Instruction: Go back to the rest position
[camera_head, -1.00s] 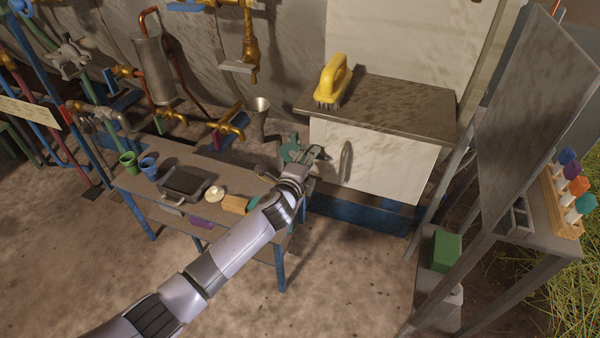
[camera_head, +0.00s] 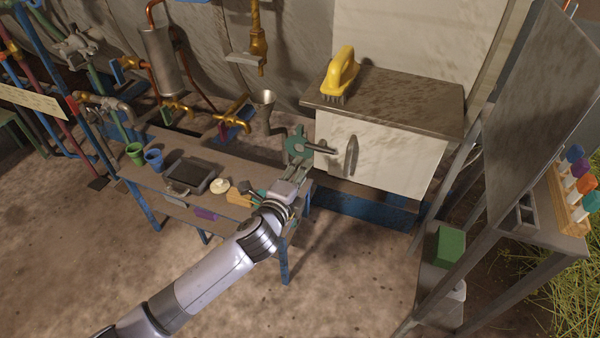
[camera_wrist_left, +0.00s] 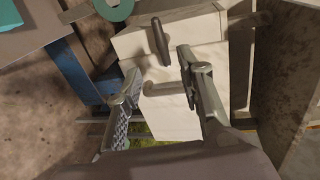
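My left gripper (camera_head: 284,181) is over the right end of the low workbench (camera_head: 140,182), just in front of the green hand grinder (camera_head: 297,147). In the left wrist view its two fingers (camera_wrist_left: 163,92) stand apart with nothing held between them. Beyond them, that view shows the white cabinet (camera_wrist_left: 208,55) with its grey handle. The grinder's dark crank handle points right, toward the cabinet, in the head view. My right gripper is in neither view.
The bench carries a green cup (camera_head: 135,153), a blue cup (camera_head: 154,160), a dark tray (camera_head: 188,175) and a metal funnel (camera_head: 264,112). A yellow brush (camera_head: 341,75) stands on the cabinet top. A rack of coloured vials (camera_head: 572,205) stands at right. Floor in front is clear.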

